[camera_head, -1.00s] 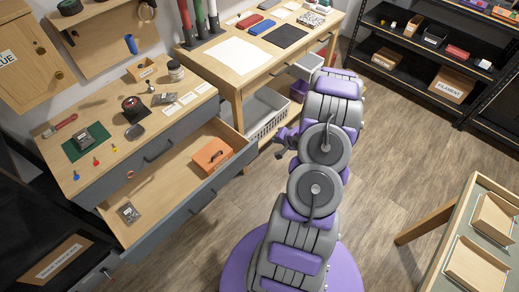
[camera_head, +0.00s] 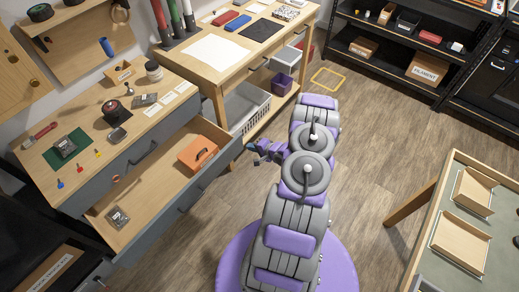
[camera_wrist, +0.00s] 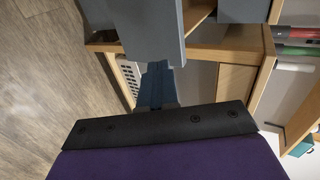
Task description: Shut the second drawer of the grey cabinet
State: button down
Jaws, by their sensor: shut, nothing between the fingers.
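The grey cabinet (camera_head: 122,168) with a wooden top stands at the left in the head view. Its second drawer (camera_head: 170,220) is pulled far out, with a dark handle on its grey front. An orange case (camera_head: 198,152) and a small dark packet (camera_head: 117,217) lie inside it. My gripper (camera_head: 252,150) is to the right of the drawer's far end, apart from it as far as I can see, and points left. It is shut and empty. In the wrist view the shut fingers (camera_wrist: 157,85) point toward a grey panel, perhaps the drawer front.
A wooden workbench (camera_head: 217,92) stands behind, with a white basket (camera_head: 245,108) and a purple bin (camera_head: 283,86) below. A table with wooden trays (camera_head: 462,240) is at the right. Wooden floor (camera_head: 375,150) is clear between them.

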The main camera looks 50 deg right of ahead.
aim_at(236, 141)
jog(key=w, duration=0.3)
jog(key=w+a+f+b, duration=0.1)
jog(key=shift+w+f, duration=0.1)
jog(key=shift+w, duration=0.1)
jog(key=shift+w+d, duration=0.1)
jog(key=shift+w, duration=0.3)
jog(key=shift+w+d, duration=0.3)
jog(key=shift+w, duration=0.15)
jog(key=shift+a, duration=0.2)
